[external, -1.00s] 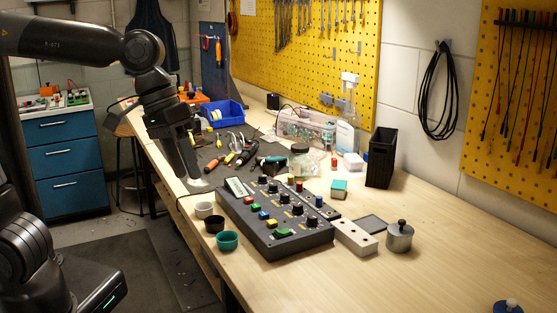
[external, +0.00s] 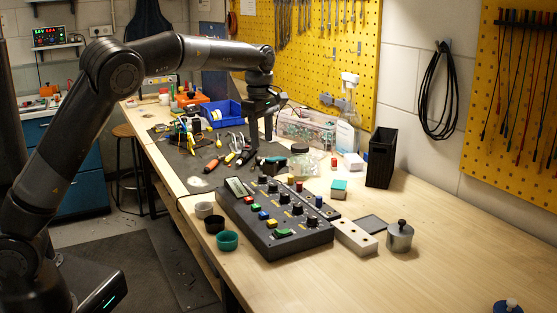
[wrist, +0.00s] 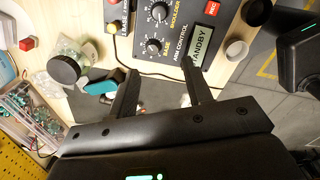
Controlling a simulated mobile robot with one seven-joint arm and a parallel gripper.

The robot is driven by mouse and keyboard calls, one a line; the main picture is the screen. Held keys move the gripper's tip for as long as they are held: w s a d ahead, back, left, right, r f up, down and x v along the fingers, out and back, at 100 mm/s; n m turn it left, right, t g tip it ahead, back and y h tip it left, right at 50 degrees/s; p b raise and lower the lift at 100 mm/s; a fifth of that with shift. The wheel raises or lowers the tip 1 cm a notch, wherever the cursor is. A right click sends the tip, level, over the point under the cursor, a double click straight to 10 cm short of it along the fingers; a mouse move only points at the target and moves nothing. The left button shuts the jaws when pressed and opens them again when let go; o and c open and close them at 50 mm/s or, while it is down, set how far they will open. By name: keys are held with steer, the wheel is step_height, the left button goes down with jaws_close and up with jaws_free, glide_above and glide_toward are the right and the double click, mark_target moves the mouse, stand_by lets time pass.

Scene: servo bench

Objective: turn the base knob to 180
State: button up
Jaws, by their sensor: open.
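The control box (external: 250,211) is a dark panel on the bench with a row of black knobs, coloured buttons and a small display. In the wrist view the black knob marked BASE (wrist: 154,46) sits beside the display reading STANDBY (wrist: 199,47). It also shows as the knob at the box's far end (external: 262,179). Its pointer setting is too small to read surely. My gripper (wrist: 157,76) is open and empty, its fingers pointing toward the box's display end, with the BASE knob beyond and between the tips, apart from them. In the external view my gripper (external: 260,138) hangs above the bench behind the box.
The SHOULDER knob (wrist: 160,12) is close to the BASE knob. A glass jar with a dark lid (wrist: 66,68) and a teal-handled tool (wrist: 100,86) lie near the fingers. Small cups (external: 227,240) stand along the box's left side.

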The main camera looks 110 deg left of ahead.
mark_target(262, 175)
steer(key=shift+n, duration=0.7)
steer(key=a+f, duration=0.1)
steer(key=f, duration=0.7)
steer(key=s+a+f, duration=0.1)
steer(key=f, duration=0.3)
steer(key=shift+a+f, duration=0.1)
steer(key=shift+a, duration=0.25)
steer(key=shift+c, duration=0.4)
steer(key=c, duration=0.9)
